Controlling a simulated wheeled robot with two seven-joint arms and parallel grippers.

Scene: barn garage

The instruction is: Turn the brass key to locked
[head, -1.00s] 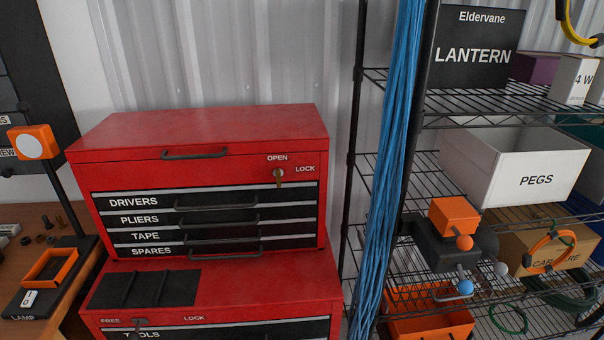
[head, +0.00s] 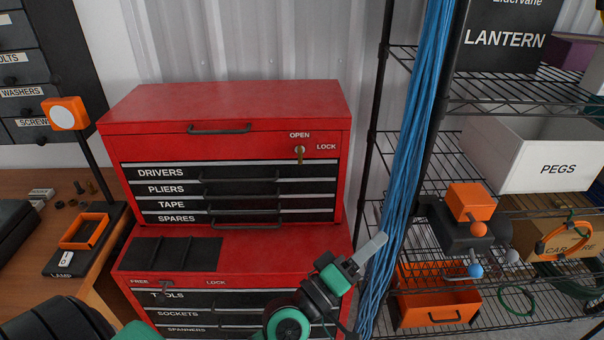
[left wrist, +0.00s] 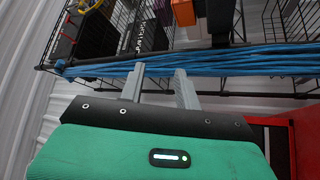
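The brass key (head: 299,152) sits in the lock on the red upper tool chest (head: 225,100), at the upper right of its front. The key's bow hangs about vertical, below the OPEN label (head: 299,135). The LOCK label (head: 326,147) is to its right. My left gripper (head: 370,248) is below and to the right of the key, apart from it, in front of the right edge of the chest. In the left wrist view its two grey fingers stand apart with nothing between them (left wrist: 160,72). The key is not seen in that view. My right gripper is not in view.
Blue cables (head: 410,150) hang by the wire shelf rack (head: 490,103), just right of my left gripper; they also cross the left wrist view (left wrist: 230,58). A lower red chest (head: 290,250) has FREE and LOCK labels. A wooden bench (head: 105,215) with a lamp stands left.

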